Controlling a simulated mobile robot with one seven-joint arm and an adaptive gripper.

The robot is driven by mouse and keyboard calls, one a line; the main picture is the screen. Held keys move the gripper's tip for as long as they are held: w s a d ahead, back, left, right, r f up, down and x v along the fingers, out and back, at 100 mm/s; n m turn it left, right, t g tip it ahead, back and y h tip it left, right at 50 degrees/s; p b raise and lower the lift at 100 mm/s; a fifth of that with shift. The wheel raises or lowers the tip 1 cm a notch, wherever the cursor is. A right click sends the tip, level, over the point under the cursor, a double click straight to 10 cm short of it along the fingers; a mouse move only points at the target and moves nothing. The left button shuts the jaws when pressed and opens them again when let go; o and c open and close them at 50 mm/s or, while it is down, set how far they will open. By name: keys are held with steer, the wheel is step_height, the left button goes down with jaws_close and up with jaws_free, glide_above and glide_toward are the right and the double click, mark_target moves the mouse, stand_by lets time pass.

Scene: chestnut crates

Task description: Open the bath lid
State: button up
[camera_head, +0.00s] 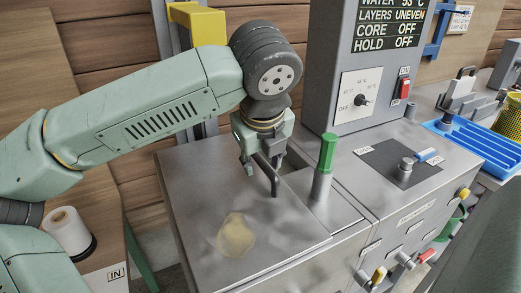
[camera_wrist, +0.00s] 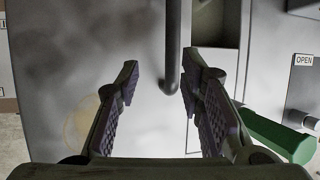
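The bath lid (camera_head: 205,205) is a flat grey metal plate with a round yellowish stain, lying level on top of the steel unit. Its dark bar handle (camera_head: 273,182) stands near the lid's right side. My gripper (camera_head: 260,164) is over the lid at the handle. In the wrist view my gripper (camera_wrist: 161,80) is open, with the handle (camera_wrist: 173,45) between its fingers, closer to the right one. I see no clear contact. In the wrist view the lid (camera_wrist: 85,60) fills the left and middle. A dark recess (camera_wrist: 228,25) shows beside its right edge.
A green-topped metal post (camera_head: 327,150) stands close to the right of my gripper. Behind it rises a grey control box (camera_head: 345,30) with a display, dial and red switch. A blue tray (camera_head: 480,145) is at far right, a white roll (camera_head: 68,232) at left.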

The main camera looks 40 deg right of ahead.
mark_target(260, 160)
steer(key=w+d, duration=0.2)
steer(key=shift+w+d+r+p, duration=0.1)
steer(key=shift+w+p, duration=0.25)
steer(key=shift+p, duration=0.05)
steer(key=shift+x, duration=1.2)
steer(key=shift+f, duration=0.4)
jaws_close()
